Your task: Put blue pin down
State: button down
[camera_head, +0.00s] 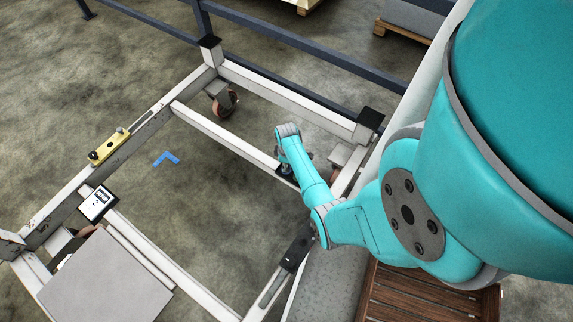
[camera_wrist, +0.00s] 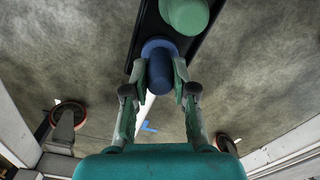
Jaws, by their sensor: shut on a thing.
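The blue pin (camera_wrist: 158,64) shows in the wrist view between my fingertips, seen from its rounded end. My gripper (camera_wrist: 160,80) is shut on it, one finger on each side. The pin overlaps the end of a black bar (camera_wrist: 140,50). I cannot tell whether it is seated in the bar or held above it. A green pin (camera_wrist: 187,13) is on the same bar, just beyond the blue one. In the head view my turquoise arm reaches over the trolley frame (camera_head: 222,135), and its wrist hides most of the gripper and the blue pin.
A black fitting (camera_head: 296,253) is on the near rail. A grey panel (camera_head: 105,283) covers the lower left. A slatted wooden surface (camera_head: 425,297) is at lower right; blue railings run behind.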

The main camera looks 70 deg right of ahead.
jog(key=shift+f, duration=0.1)
jog(key=c, duration=0.9)
grip_release()
jog(key=shift+c, duration=0.2)
notch_tip(320, 180, up, 12)
jog(key=a+f+t+h, duration=0.2)
jog(key=a+f+t, duration=0.1)
jog(key=a, duration=1.1)
jog(key=s+a+r+t+h, duration=0.1)
jog(key=s+a+r+t, duration=0.3)
jog(key=a, duration=0.6)
jog(key=s+a+r+t+y, duration=0.1)
jog(key=s+a+r, duration=0.3)
jog(key=r, duration=0.5)
jog(key=s+a+r+m+t+y, duration=0.1)
jog(key=s+a+r+t, duration=0.3)
jog(key=r, duration=0.6)
jog(key=s+a+r+t+y, duration=0.1)
jog(key=s+a+r+t, duration=0.2)
jog(key=r, duration=0.7)
jog(key=shift+s+a+r+m, duration=0.25)
jog(key=shift+s+a+m, duration=0.15)
jog(key=shift+s+a, duration=0.55)
